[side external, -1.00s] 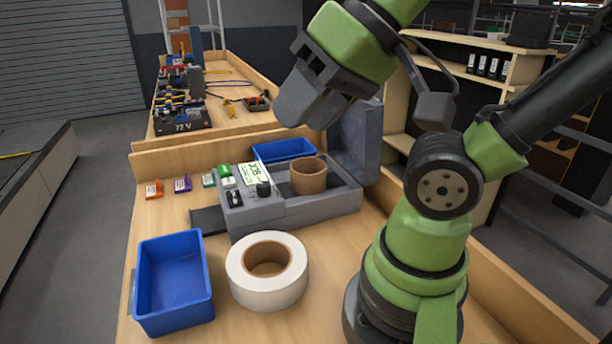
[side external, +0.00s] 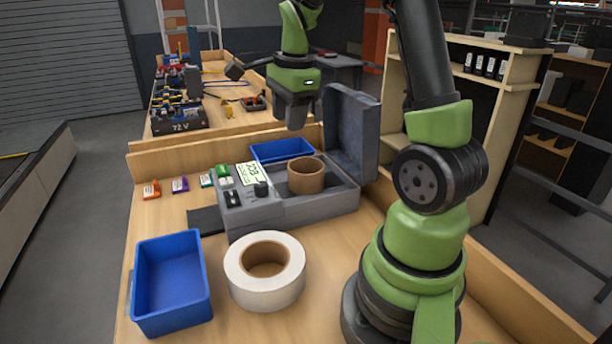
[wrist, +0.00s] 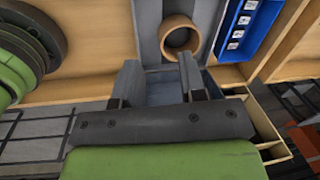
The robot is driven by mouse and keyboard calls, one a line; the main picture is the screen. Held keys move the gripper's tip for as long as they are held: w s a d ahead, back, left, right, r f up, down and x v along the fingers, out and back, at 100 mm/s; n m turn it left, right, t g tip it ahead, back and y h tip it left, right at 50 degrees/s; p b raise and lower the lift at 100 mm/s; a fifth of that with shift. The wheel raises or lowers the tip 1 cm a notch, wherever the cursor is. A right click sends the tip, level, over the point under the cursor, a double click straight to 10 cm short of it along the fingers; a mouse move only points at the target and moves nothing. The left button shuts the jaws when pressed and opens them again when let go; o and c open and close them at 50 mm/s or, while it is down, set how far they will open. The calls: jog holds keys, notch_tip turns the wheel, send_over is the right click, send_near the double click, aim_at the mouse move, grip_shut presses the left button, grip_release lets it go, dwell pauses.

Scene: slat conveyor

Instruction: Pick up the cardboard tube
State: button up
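The cardboard tube (side external: 306,184) is a short brown ring standing upright in the recess of the grey case (side external: 300,216). It also shows in the wrist view (wrist: 178,24), beyond the fingertips and slightly right of centre. My gripper (side external: 292,124) points down in the side view, above and behind the case, apart from the tube. In the wrist view, the two fingers of my gripper (wrist: 160,72) stand apart with nothing between them. The tube's lower part is hidden by the case wall in the side view.
The case's raised lid (side external: 352,125) stands close to the tube's right. A small blue tray (side external: 282,150) lies behind the case. A larger blue bin (side external: 172,285) and a white tape roll (side external: 285,285) are in front. Small coloured items line the bench's left.

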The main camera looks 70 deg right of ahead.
jog(key=s+d+f+m+g, duration=0.2)
jog(key=d+f+m, duration=0.4)
jog(key=d+f, duration=0.1)
send_over(307, 194)
jog(key=shift+y, duration=0.3)
notch_tip(307, 194, down, 8)
jog(key=shift+d+f, duration=0.15)
jog(key=shift+w+f, duration=0.1)
jog(key=shift+f, duration=0.45)
grip_shut()
